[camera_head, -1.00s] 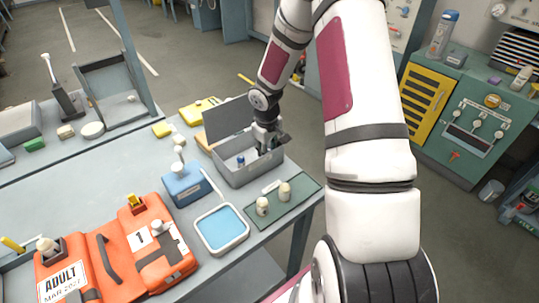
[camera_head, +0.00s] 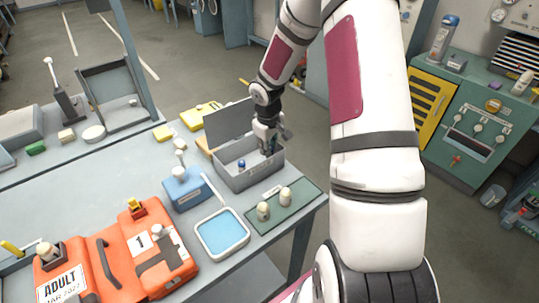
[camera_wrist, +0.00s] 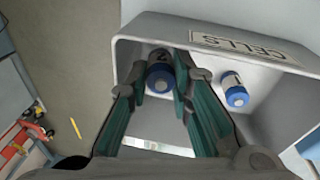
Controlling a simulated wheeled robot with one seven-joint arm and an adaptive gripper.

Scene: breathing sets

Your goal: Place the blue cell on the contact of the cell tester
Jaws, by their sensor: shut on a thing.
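My gripper (camera_head: 268,148) reaches down into an open grey box at the back right of the bench. In the wrist view its two green-lined fingers (camera_wrist: 162,88) are shut on a blue-ended cell (camera_wrist: 159,78) marked 2. The box (camera_wrist: 128,43) carries a CELLS label. A second blue cell (camera_wrist: 236,91), marked 1, lies in the box to the right, apart from the fingers; it also shows in the head view (camera_head: 242,164). A blue device (camera_head: 185,190) with a white knob stands left of the box and may be the cell tester; its contact cannot be made out.
The box's raised lid (camera_head: 226,122) stands behind it. In front are a blue-topped tray (camera_head: 246,241) and a green mat (camera_head: 277,219) with two pale pieces. An orange case (camera_head: 170,262) fills the front left. The left part of the bench has bare room.

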